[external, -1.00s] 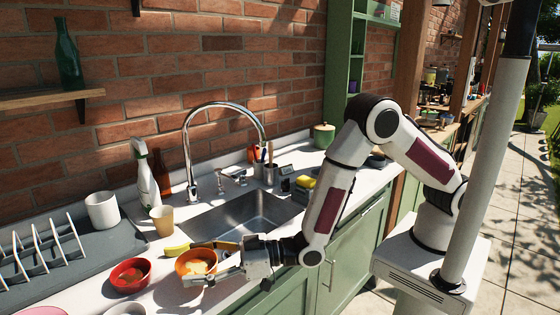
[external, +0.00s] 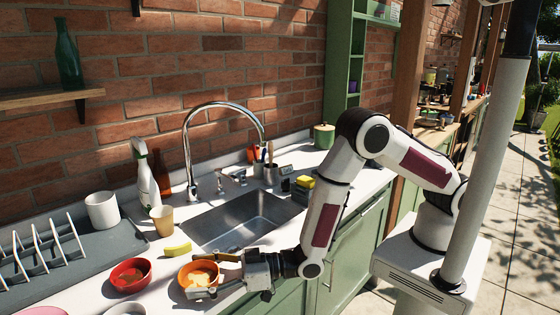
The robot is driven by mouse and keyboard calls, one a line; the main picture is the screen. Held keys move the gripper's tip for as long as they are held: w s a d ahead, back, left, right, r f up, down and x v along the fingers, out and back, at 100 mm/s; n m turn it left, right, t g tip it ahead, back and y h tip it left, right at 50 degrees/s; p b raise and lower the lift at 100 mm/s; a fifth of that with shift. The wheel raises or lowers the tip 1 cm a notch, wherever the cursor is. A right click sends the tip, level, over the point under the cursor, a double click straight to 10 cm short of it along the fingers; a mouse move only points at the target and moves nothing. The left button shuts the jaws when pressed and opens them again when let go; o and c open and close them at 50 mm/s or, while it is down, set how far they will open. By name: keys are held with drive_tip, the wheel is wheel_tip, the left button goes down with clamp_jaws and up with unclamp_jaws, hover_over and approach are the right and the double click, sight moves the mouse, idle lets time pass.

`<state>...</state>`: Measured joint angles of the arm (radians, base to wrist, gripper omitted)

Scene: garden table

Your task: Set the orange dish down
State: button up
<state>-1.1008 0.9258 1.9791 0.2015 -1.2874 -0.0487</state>
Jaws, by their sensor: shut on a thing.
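The orange dish (external: 198,275) is a small round bowl with yellowish contents. It is at the counter's front edge, left of the sink. My gripper (external: 206,280) reaches it from the right and is shut on its near right side, with the fingers over the rim. The dish looks about level. Whether its base touches the counter cannot be told from this view.
A red bowl (external: 130,274) stands just left of the dish. A yellow item (external: 177,248) lies behind it, with a tan cup (external: 162,220) beyond. A pale bowl (external: 126,308) is at the front. The sink (external: 245,219) opens to the right.

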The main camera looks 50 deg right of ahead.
drive_tip(key=o, duration=1.2)
drive_tip(key=shift+c, duration=0.2)
drive_tip(key=shift+r, duration=0.1)
drive_tip(key=shift+v, duration=6.05)
drive_tip(key=shift+w+r, duration=0.1)
drive_tip(key=shift+w, duration=0.05)
